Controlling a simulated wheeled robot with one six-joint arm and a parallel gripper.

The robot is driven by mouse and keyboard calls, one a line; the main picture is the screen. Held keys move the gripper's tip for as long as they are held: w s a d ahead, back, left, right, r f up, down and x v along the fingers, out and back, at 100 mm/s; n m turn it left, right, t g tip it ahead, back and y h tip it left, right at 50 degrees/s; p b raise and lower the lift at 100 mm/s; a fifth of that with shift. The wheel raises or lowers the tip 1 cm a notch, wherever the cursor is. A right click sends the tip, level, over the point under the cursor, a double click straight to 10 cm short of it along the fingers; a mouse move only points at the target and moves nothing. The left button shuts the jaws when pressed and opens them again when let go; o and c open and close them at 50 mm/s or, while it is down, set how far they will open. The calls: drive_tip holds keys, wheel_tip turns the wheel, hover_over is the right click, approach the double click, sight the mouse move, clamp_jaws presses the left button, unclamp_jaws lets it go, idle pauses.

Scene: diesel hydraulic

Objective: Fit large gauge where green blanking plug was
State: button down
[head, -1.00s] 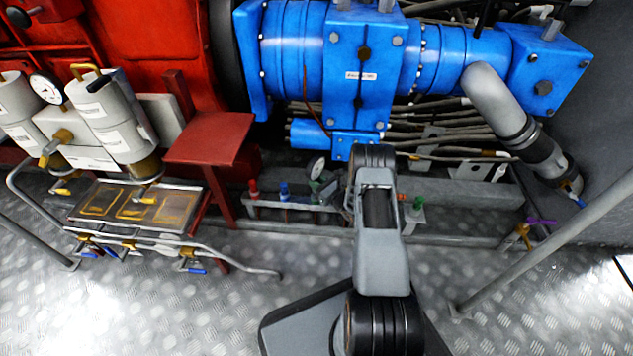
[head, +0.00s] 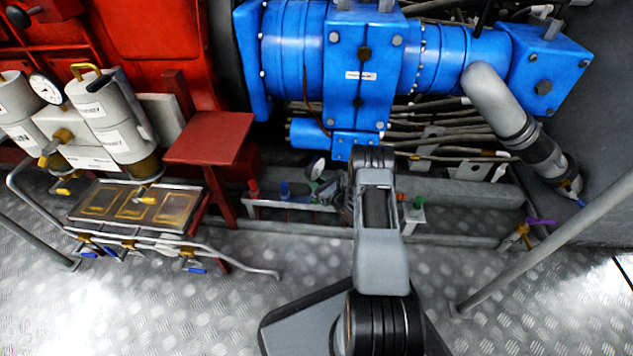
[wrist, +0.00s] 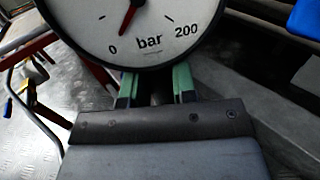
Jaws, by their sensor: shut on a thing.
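A large round gauge with a white face, a red needle and the marks "0 bar 200" (wrist: 150,32) fills the top of the wrist view. My gripper (wrist: 157,88) is shut on it just below the dial, with a green-padded finger on each side of the dark stem. In the head view, the gauge (head: 316,168) is small, above the low grey rail (head: 300,206), left of my forearm. My gripper (head: 326,188) is partly hidden there. A green plug-like piece (head: 418,203) stands at the rail's right end. The stem's lower end is hidden.
A red plug (head: 253,188) and a blue plug (head: 284,189) stand on the rail's left part. A red piece (head: 400,197) shows right of my arm. The blue machine (head: 350,60) and hoses overhang the rail. A red stand (head: 210,138) is at left.

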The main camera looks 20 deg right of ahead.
drive_tip(key=shift+f, duration=1.2)
drive_tip(key=c, duration=0.8)
unclamp_jaws()
drive_tip(key=shift+c, duration=0.2)
